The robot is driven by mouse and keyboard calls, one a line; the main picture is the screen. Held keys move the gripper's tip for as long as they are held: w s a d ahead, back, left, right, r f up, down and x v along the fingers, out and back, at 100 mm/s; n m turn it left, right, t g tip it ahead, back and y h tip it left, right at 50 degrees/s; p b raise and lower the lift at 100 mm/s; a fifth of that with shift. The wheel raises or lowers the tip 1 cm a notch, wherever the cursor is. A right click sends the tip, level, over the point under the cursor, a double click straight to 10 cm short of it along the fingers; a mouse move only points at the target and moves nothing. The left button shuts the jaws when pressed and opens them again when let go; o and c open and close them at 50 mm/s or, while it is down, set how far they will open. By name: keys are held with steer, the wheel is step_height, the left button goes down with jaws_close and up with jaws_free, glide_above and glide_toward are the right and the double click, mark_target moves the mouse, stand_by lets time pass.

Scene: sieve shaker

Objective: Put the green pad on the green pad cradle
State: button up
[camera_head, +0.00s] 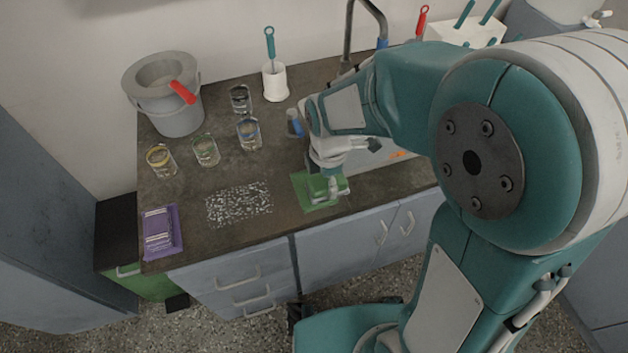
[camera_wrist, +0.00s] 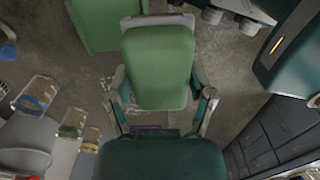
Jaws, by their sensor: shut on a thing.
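The green pad (camera_wrist: 157,62) is a rounded block between the two fingers of my gripper (camera_wrist: 160,95), seen in the wrist view. In the head view my gripper (camera_head: 330,185) is low over the front of the counter, with the green pad (camera_head: 318,188) partly hidden beneath it. A flat green square (camera_head: 303,195), which I take for the green pad cradle, lies on the counter under the gripper. It also shows in the wrist view (camera_wrist: 92,30), beyond and left of the pad. I cannot tell whether pad and square touch.
Left on the counter (camera_head: 225,170) are a speckled white patch (camera_head: 240,203), a purple pack (camera_head: 160,232), several glasses (camera_head: 205,151) and a grey bucket (camera_head: 180,118). A brush in a white holder (camera_head: 275,83) stands at the back. The sink is partly hidden behind my arm.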

steer(key=w+f, duration=0.2)
steer(key=w+a+f, duration=0.1)
steer(key=w+f, duration=0.1)
steer(key=w+a+f, duration=0.1)
steer(key=w+f, duration=0.2)
steer(key=shift+a, duration=0.25)
steer(key=shift+f, duration=1.55)
steer(key=o, duration=1)
steer(key=shift+f, duration=0.1)
steer(key=shift+o, duration=0.2)
